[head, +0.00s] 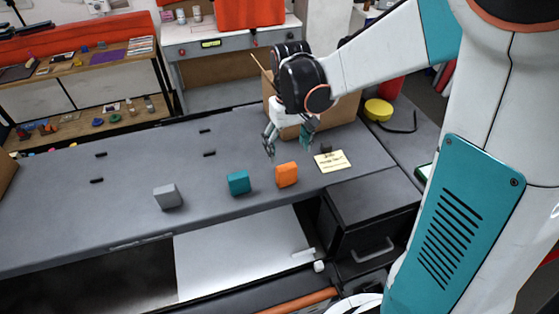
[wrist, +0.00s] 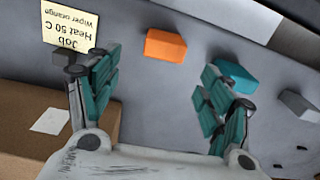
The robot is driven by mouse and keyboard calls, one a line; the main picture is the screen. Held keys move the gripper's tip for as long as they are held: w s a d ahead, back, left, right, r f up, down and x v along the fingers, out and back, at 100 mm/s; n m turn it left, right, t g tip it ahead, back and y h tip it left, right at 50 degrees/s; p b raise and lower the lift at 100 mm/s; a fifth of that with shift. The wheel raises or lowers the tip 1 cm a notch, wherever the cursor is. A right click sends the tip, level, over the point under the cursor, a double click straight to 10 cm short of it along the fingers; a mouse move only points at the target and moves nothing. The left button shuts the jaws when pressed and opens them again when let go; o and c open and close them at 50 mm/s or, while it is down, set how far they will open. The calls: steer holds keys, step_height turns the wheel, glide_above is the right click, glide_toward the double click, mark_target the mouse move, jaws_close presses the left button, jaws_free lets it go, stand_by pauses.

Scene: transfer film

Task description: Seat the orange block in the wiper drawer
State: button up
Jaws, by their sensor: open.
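The orange block (head: 287,174) sits on the grey bench top, right of a teal block (head: 238,182) and a grey block (head: 168,196). My gripper (head: 288,146) is open and empty above the bench, just behind the orange block. In the wrist view the orange block (wrist: 165,46) lies beyond the fingertips, between them and clear of both. The teal block (wrist: 232,76) shows partly behind the right finger. A dark cabinet with a handle (head: 372,250) stands at the bench's front right, its front closed. I cannot tell which compartment is the wiper drawer.
A yellow note (wrist: 72,27) reads "Job Heat 50 C Wiper orange". A cardboard box (head: 345,110) stands behind my gripper. A pale metal panel (head: 235,255) lies along the bench's front. The bench left of the grey block is mostly clear.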

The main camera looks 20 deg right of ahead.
mark_target(287, 167)
steer(key=shift+s+a+f+p, duration=0.15)
steer(key=shift+s+f, duration=0.05)
steer(key=shift+f, duration=1.85)
steer(key=shift+s+a+f+p, duration=0.1)
steer(key=shift+s+f+p, duration=0.05)
steer(key=shift+f, duration=1.85)
steer(key=shift+c, duration=0.5)
steer(key=c, duration=1.1)
